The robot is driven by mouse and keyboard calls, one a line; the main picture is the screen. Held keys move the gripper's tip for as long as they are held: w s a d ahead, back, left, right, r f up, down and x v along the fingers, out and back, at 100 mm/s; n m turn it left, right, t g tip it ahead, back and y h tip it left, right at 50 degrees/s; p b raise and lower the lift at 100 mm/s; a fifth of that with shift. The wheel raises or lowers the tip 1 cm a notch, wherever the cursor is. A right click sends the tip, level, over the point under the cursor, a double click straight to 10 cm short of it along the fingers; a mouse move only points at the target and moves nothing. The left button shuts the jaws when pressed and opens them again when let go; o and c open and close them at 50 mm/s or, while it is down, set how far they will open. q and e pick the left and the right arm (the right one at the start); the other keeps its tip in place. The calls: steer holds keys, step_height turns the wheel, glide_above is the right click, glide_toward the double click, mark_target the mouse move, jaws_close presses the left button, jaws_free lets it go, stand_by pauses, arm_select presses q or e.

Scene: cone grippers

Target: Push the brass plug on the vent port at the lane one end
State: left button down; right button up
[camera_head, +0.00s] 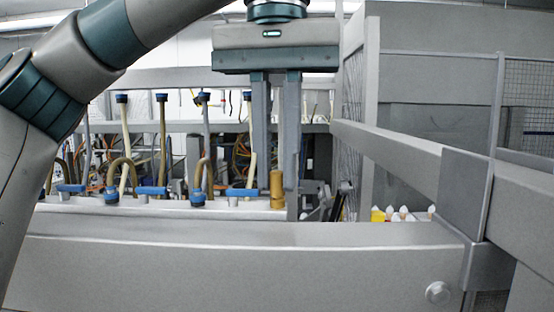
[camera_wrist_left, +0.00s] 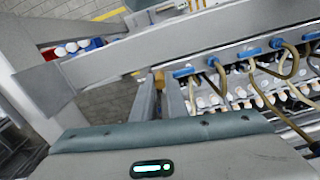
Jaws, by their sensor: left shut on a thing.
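The brass plug (camera_head: 277,190) is a short upright gold cylinder at the right end of the white rail (camera_head: 225,208). Its lower end meets the rail; the vent port under it is hidden. My left gripper (camera_head: 276,172) reaches straight down from above, its two long grey fingers shut on the brass plug. In the left wrist view, the plug (camera_wrist_left: 159,80) shows at the tips of the fingers (camera_wrist_left: 161,88). My right gripper is in neither view.
Blue clamps and fittings (camera_head: 150,191) with bent brown tubes line the rail left of the plug. A grey beam (camera_head: 240,262) runs in front. A grey frame post (camera_head: 466,205) and slanting rail stand right. White-capped bottles (camera_head: 403,214) sit behind the beam.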

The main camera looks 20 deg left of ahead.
arm_select(q)
steer(key=c, duration=1.7)
jaws_free()
steer(key=shift+c, duration=0.2)
steer(key=shift+o, duration=0.4)
steer(key=shift+d, duration=0.25)
steer(key=shift+w+d, duration=0.1)
steer(key=shift+d, duration=0.05)
steer(key=shift+a, duration=0.2)
steer(key=shift+c, duration=0.3)
steer(key=shift+o, duration=0.7)
steer(key=shift+a, duration=0.5)
steer(key=shift+d, duration=0.25)
